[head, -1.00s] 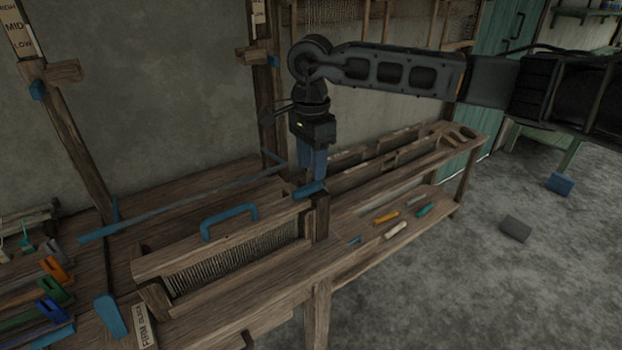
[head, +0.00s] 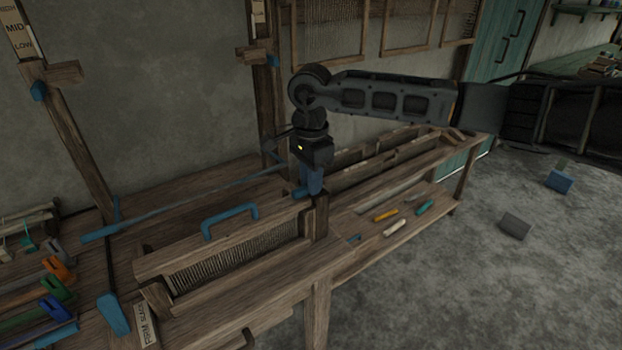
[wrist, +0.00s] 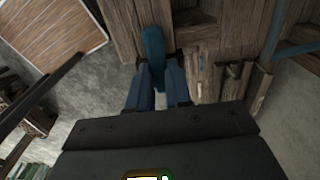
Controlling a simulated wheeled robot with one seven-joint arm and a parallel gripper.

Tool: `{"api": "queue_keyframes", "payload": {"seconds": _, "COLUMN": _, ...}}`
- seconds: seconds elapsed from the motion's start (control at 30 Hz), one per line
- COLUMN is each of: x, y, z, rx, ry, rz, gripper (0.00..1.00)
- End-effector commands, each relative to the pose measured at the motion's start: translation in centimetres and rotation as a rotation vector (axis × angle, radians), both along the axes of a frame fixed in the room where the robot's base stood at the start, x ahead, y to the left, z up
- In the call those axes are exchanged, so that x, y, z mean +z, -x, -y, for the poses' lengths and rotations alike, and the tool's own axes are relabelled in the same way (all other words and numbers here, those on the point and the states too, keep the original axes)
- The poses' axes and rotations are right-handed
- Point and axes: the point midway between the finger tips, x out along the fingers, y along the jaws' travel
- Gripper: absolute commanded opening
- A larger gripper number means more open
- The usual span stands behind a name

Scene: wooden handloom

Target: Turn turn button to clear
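The turn button is a small blue bar (head: 299,192) on top of the short wooden post (head: 320,217) at the right end of the reed frame. My gripper (head: 312,188) points down at it, and its blue fingers partly hide the bar in the head view. In the wrist view, the blue bar (wrist: 153,43) runs away from me between the two fingertips of my gripper (wrist: 156,66). The fingers stand apart, one on each side of the bar. Whether they touch it is hard to see.
The framed reed (head: 240,255) with a blue handle (head: 229,218) lies left of the post. A long blue-grey rod (head: 180,198) crosses behind it. A lower shelf (head: 365,245) holds several small tools.

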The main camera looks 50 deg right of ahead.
Motion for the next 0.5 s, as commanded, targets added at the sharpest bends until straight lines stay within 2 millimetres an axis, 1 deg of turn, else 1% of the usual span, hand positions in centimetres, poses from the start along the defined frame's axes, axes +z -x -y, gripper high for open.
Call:
{"api": "queue_keyframes", "payload": {"seconds": 0.03, "x": 0.01, "y": 0.02, "z": -0.01, "rx": 0.0, "ry": 0.0, "rz": -0.001, "gripper": 0.11}}
{"api": "queue_keyframes", "payload": {"seconds": 0.13, "x": 0.01, "y": 0.02, "z": -0.01, "rx": 0.0, "ry": 0.0, "rz": -0.001, "gripper": 0.02}}
{"api": "queue_keyframes", "payload": {"seconds": 0.17, "x": 0.01, "y": 0.03, "z": -0.01, "rx": 0.0, "ry": 0.0, "rz": -0.001, "gripper": 0.0}}
{"api": "queue_keyframes", "payload": {"seconds": 0.5, "x": -0.09, "y": 0.04, "z": 0.03, "rx": 0.019, "ry": 0.001, "rz": -0.001, "gripper": 0.0}}
